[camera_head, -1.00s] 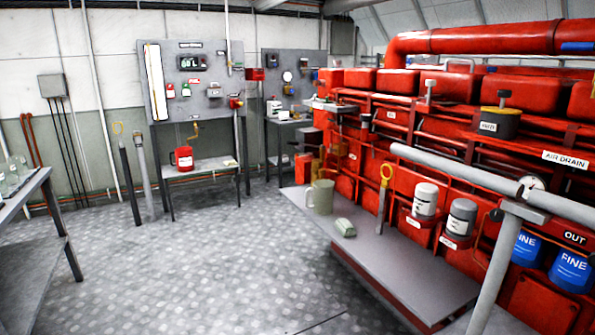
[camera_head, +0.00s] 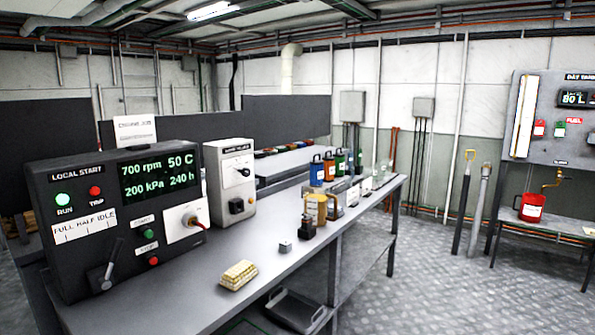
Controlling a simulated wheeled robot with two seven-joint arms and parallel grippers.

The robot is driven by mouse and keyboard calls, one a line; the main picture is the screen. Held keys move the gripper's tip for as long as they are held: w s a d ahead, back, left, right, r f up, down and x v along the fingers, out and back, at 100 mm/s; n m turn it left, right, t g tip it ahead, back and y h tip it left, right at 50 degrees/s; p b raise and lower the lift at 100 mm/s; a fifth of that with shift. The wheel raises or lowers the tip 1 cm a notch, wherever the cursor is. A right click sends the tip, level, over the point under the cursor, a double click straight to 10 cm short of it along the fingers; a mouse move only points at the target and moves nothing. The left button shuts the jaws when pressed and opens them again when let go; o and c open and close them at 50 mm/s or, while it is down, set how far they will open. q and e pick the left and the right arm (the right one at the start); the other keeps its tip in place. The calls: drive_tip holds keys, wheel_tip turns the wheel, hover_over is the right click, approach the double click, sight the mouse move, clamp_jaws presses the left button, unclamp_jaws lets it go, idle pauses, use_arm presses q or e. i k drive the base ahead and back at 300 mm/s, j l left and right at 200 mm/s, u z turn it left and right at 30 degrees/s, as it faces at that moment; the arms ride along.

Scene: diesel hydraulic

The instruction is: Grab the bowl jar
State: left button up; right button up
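Several small clear glass vessels (camera_head: 366,181) stand in a row near the far end of the grey workbench (camera_head: 285,262). They are small in this view, and I cannot tell which of them, if any, is the bowl jar. An amber jug (camera_head: 316,207) stands nearer on the same bench. Neither of my grippers is in view.
A dark control panel (camera_head: 70,240) and a grey switch box (camera_head: 228,212) stand on the bench's left. A yellowish bundle (camera_head: 238,275) and a small grey block (camera_head: 285,247) lie near the front edge. Open patterned floor (camera_head: 430,290) is at the right.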

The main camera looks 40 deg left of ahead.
sight(379, 171)
drive_tip(key=u, duration=0.75)
drive_tip(key=i+l+z, duration=0.2)
drive_tip(key=i, duration=0.45)
drive_tip(key=i+l+z, duration=0.2)
drive_tip(key=i, duration=0.45)
drive_tip(key=i+l+z, duration=0.2)
drive_tip(key=i, duration=0.45)
drive_tip(key=i+u, duration=0.25)
drive_tip(key=i, duration=1.5)
